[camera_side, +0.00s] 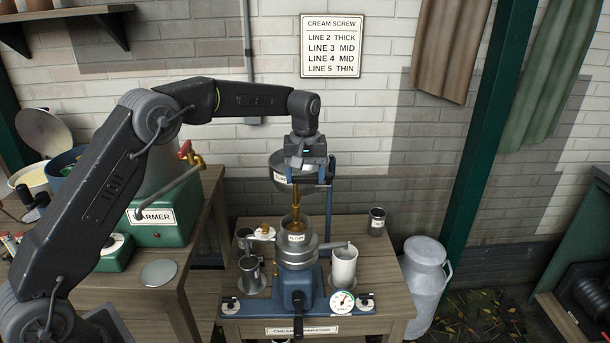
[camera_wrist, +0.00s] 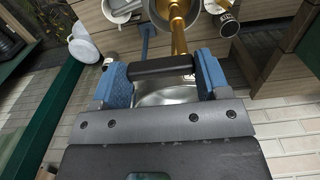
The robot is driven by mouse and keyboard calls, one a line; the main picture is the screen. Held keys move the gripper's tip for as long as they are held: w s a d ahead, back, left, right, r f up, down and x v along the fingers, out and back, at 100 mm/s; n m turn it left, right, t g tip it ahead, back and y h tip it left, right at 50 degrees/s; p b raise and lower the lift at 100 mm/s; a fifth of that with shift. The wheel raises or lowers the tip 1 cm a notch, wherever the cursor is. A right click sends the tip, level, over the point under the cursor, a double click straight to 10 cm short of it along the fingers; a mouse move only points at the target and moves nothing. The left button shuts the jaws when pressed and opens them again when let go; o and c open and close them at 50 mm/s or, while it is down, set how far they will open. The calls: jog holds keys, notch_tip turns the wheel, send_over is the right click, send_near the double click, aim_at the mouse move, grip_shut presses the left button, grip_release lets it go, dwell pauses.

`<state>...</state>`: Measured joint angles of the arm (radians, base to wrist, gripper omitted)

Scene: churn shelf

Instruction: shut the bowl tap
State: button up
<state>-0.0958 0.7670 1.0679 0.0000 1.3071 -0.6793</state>
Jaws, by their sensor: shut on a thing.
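The steel bowl (camera_side: 279,171) hangs on a blue post above the separator, and its rim shows behind my fingers in the wrist view (camera_wrist: 165,96). A brass tap pipe (camera_side: 296,192) runs down from the bowl into the separator's round top; it also shows in the wrist view (camera_wrist: 178,36). My gripper (camera_side: 308,179) is at the bowl's front right. In the wrist view its blue fingers (camera_wrist: 160,68) are shut on the two ends of a dark bar (camera_wrist: 150,67), which looks like the tap handle. The bar lies crosswise by the pipe. Whether the tap is open is unclear.
The separator (camera_side: 297,254) stands on a wooden bench with a white cup (camera_side: 343,264), a grey cup (camera_side: 251,274) and a dial (camera_side: 342,302) around it. A milk can (camera_side: 425,282) stands to the right. A green warmer (camera_side: 170,214) is at left.

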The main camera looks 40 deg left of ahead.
jog(key=shift+r, duration=0.1)
dwell(0.4)
jog(key=o, duration=0.9)
jog(key=shift+o, duration=0.2)
notch_tip(320, 180, up, 14)
dwell(0.4)
